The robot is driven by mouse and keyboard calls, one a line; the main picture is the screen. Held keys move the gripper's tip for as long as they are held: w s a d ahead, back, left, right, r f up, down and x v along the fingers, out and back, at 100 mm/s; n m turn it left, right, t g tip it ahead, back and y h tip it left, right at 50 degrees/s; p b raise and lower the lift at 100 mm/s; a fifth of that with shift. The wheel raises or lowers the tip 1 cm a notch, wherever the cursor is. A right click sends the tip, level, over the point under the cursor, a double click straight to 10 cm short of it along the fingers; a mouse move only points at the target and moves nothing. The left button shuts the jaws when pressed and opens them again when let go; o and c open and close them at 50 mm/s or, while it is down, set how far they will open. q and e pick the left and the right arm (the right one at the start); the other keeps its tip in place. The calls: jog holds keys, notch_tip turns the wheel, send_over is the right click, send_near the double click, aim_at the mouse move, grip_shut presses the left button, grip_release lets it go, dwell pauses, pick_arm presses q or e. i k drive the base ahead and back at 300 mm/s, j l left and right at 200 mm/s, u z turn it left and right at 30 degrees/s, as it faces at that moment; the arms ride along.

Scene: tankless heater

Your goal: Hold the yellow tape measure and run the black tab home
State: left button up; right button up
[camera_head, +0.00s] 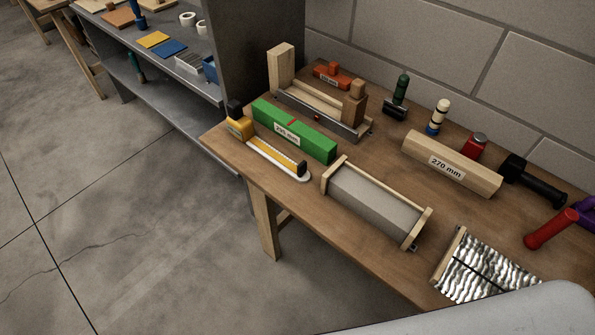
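The yellow tape measure (238,127) sits at the left end of the wooden workbench, close to its front edge. A yellow strip (272,150) runs from it to the right, along a white-rimmed base (262,153). A small black piece (302,168) stands at the strip's right end, apart from the yellow body; it looks like the black tab. Another black piece (235,108) shows at the top of the yellow body. Neither of my grippers is in view, and nothing touches the tape measure from above.
A green block (265,113) labelled 295 mm lies right behind the tape measure. A wooden frame with a grey panel (375,203) is to its right. A wooden block (478,179) reads 270 mm. Several tools stand farther back. A grey shelf (182,79) is left of the bench.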

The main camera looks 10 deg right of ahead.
aim_at(300, 170)
jog(key=j+z, duration=0.1)
jog(key=z, duration=0.35)
jog(key=j+z, duration=0.15)
jog(key=z, duration=0.25)
jog(key=j+z, duration=0.4)
jog(key=j, duration=0.35)
jog(key=k+j+z, duration=0.1)
jog(key=j+z, duration=0.3)
jog(key=j, duration=0.4)
jog(key=k+j, duration=0.1)
jog(key=j, duration=0.35)
jog(key=k+j, duration=0.1)
jog(key=j, duration=0.35)
